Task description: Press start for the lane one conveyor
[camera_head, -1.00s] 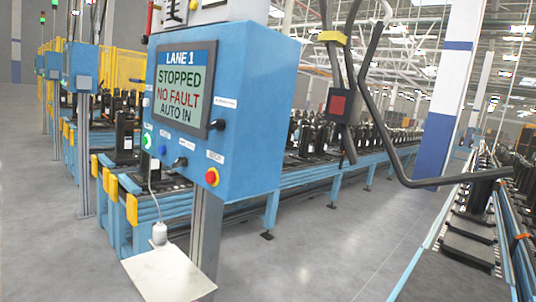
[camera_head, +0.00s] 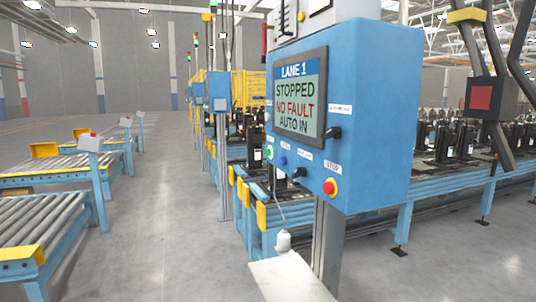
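The blue lane 1 control box (camera_head: 375,110) stands on a grey post right of centre. Its screen (camera_head: 300,97) reads LANE 1, STOPPED, NO FAULT, AUTO IN. Below the screen on the front face are a small green button (camera_head: 269,152), a blue button (camera_head: 283,160) and a black selector knob (camera_head: 298,173). The small labels are too blurred to read, except STOP. My gripper is not in view, and nothing touches the buttons.
A white shelf (camera_head: 290,280) with a corded white device (camera_head: 284,241) juts out below the box. A blue conveyor with black units runs behind. Roller conveyors (camera_head: 40,228) stand at left. A dark hanging frame with a red square (camera_head: 481,98) is at right. Grey floor (camera_head: 165,240) lies open between.

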